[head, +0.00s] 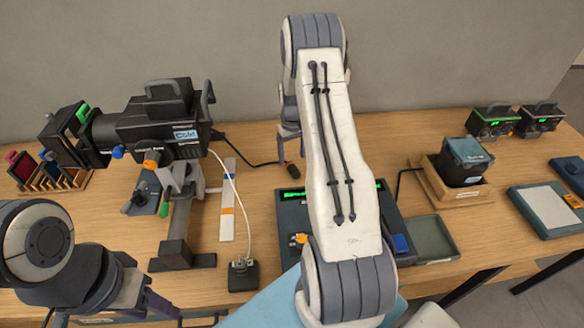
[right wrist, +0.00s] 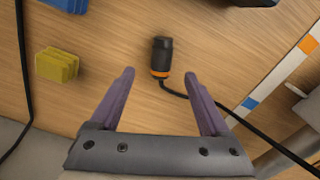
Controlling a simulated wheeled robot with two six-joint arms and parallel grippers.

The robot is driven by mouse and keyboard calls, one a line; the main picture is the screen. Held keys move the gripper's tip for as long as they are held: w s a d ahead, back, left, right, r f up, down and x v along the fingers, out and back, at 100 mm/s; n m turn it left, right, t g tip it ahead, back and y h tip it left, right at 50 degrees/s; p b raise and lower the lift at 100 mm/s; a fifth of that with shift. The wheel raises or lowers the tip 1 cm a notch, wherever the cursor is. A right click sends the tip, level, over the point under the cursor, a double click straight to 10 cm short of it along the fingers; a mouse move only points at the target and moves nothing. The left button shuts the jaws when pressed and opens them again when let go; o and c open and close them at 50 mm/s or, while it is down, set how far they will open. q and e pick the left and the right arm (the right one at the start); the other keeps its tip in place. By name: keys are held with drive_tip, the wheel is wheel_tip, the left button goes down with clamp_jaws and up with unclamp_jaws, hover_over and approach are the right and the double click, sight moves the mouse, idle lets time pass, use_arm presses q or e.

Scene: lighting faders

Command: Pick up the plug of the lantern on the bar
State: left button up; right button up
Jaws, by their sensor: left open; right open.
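The lantern (head: 165,122) is a black fixture on the bar at the left of the head view, with a black cable running right from it. The plug (right wrist: 161,55) is a black cylinder with an orange ring, lying on the bench in the right wrist view. In the head view it is a small dark shape (head: 293,171) just below my right gripper (head: 291,148). In the wrist view my right gripper (right wrist: 159,74) is open and empty, with the plug ahead, roughly centred between the fingertips. My left gripper (head: 160,300) is open and empty at the front left.
A white cable runs from the lantern to a small black box (head: 243,275). A console (head: 290,225) stands partly hidden behind my right arm. A yellow block (right wrist: 57,65) lies left of the plug in the wrist view. A striped strip (head: 228,205) lies right of the stand.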

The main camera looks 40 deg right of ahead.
sight(292, 165)
wheel_tip(292, 165, down, 4)
drive_tip(key=shift+a+r+p, duration=0.1)
drive_tip(key=shift+r+p, duration=0.15)
drive_tip(key=shift+p, duration=0.5)
drive_tip(key=shift+w+f, duration=0.1)
drive_tip(key=shift+f, duration=0.35)
clamp_jaws()
drive_tip(key=shift+r, duration=0.2)
